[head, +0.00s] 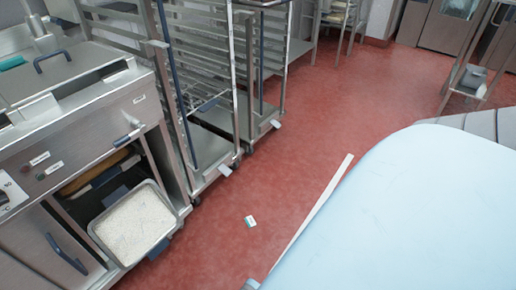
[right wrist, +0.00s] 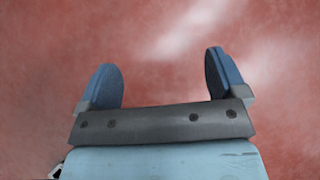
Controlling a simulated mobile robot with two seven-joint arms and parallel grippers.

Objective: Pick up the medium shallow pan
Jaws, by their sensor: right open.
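A shallow rectangular metal pan (head: 103,237) holds a white, grainy-looking filling. It sits at the lower left of the head view, jutting out in front of an open compartment of the steel kitchen unit (head: 100,115). I cannot tell whether this is the medium pan. My right gripper (right wrist: 160,62) is open and empty in the right wrist view, with two blue fingers spread apart over bare red floor. The pan does not show in that view. Neither gripper shows in the head view.
Wheeled steel racks (head: 207,178) stand right of the unit. A small white object (head: 249,221) lies on the red floor (head: 330,115). Steel shelving (head: 477,85) is at the upper right. The floor in the middle is mostly clear. A blue panel at lower right seems mine.

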